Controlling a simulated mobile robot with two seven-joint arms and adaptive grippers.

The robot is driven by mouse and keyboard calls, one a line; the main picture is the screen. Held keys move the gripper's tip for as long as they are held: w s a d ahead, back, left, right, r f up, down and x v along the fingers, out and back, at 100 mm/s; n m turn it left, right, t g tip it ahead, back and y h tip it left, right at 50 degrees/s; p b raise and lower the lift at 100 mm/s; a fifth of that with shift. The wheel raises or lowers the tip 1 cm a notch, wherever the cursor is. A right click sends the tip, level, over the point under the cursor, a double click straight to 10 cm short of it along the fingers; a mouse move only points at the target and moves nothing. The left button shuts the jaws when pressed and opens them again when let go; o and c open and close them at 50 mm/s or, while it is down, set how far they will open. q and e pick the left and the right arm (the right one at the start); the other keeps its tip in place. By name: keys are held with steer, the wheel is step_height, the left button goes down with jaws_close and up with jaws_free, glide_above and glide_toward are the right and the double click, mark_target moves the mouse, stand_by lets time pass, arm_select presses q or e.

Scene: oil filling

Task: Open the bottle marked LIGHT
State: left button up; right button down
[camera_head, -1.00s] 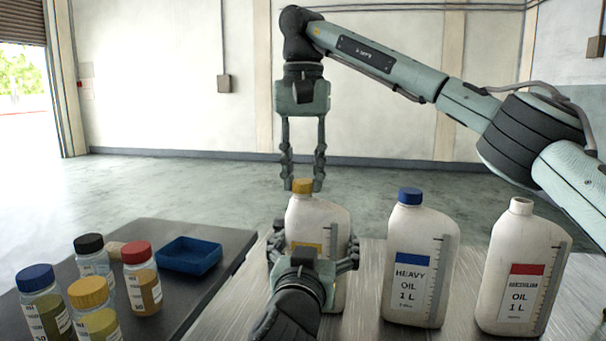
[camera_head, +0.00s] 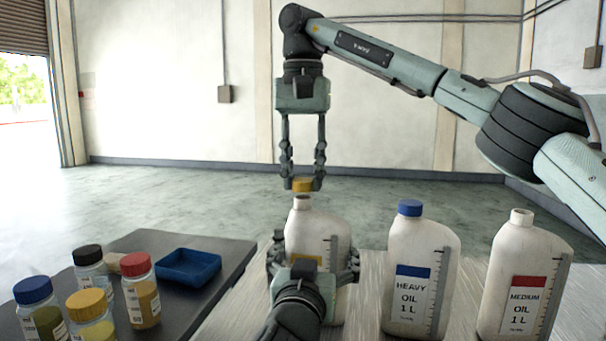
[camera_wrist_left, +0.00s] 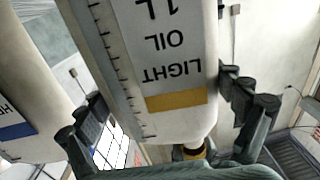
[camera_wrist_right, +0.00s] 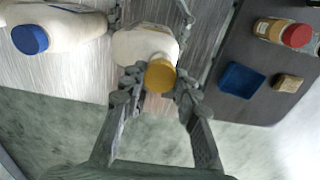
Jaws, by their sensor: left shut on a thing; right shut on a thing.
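The bottle marked LIGHT (camera_head: 316,228) stands upright, white, with a yellow label band and an open neck (camera_head: 302,202). Its label reads upside down in the left wrist view (camera_wrist_left: 175,60). My left gripper (camera_head: 314,259) is shut around the bottle's body, one finger on each side, and hides much of its front. My right gripper (camera_head: 303,184) points down and is shut on the yellow cap (camera_head: 302,186), just above the neck with a thin gap between. The cap also shows between the fingers in the right wrist view (camera_wrist_right: 160,76).
The HEAVY bottle (camera_head: 420,268) with blue cap and the uncapped MEDIUM bottle (camera_head: 522,270) stand to the right. On the dark table (camera_head: 215,285) at left are several small capped jars (camera_head: 142,295) and a blue tray (camera_head: 188,268).

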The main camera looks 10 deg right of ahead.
mark_target(303, 179)
steer(key=shift+r, duration=1.95)
arm_select(q)
steer(key=o, duration=2)
steer(key=shift+s, duration=0.1)
steer(key=v, duration=1.2)
